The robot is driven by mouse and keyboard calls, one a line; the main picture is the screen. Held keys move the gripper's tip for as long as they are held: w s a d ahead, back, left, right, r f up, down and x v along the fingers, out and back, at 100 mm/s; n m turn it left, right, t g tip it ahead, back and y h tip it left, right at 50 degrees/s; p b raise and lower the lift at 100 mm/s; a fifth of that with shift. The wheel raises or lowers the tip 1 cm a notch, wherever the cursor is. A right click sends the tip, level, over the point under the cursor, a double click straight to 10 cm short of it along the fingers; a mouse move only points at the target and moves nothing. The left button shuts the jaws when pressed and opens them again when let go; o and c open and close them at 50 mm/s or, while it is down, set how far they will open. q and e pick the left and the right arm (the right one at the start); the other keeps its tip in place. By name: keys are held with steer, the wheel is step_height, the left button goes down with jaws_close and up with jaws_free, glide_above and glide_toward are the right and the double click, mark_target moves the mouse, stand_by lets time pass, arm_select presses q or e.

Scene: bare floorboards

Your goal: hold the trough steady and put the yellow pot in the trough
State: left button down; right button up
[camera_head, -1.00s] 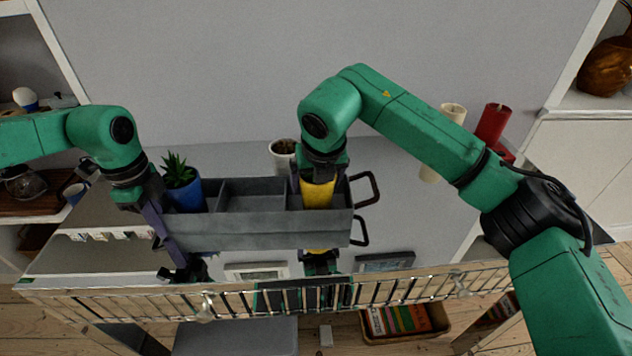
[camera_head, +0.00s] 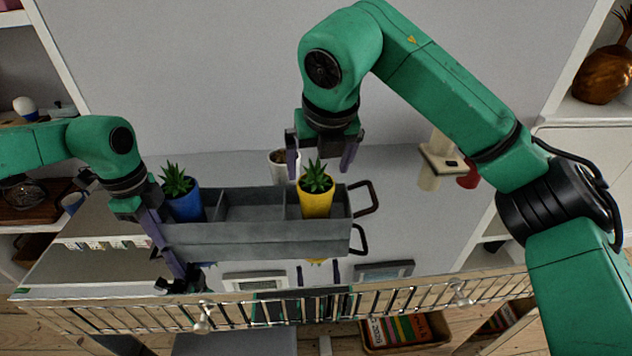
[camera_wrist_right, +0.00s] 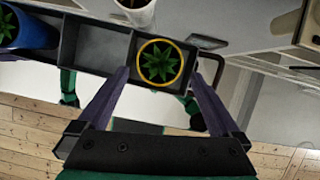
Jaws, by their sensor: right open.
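The grey trough (camera_head: 250,238) stands on the reflective table, with compartments along it and dark handles at its right end. The yellow pot (camera_head: 316,203) with a green plant stands upright in its right compartment; it also shows in the right wrist view (camera_wrist_right: 160,64). A blue pot (camera_head: 186,205) with a plant is in the left compartment, and the middle one is empty. My right gripper (camera_head: 320,165) is open above the yellow pot, clear of it. My left gripper (camera_head: 168,245) is at the trough's left end; its fingers seem to straddle the end wall, but their grip is unclear.
A white pot (camera_head: 280,166) stands behind the trough. A cream cylinder (camera_head: 430,178) and a partly hidden red one (camera_head: 468,178) stand at the back right. Flat framed items (camera_head: 384,271) lie in front. A metal rail (camera_head: 400,292) runs along the front edge.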

steer(key=shift+v, duration=1)
arm_select(q)
steer(key=c, duration=1)
jaws_free()
steer(key=shift+r, duration=0.1)
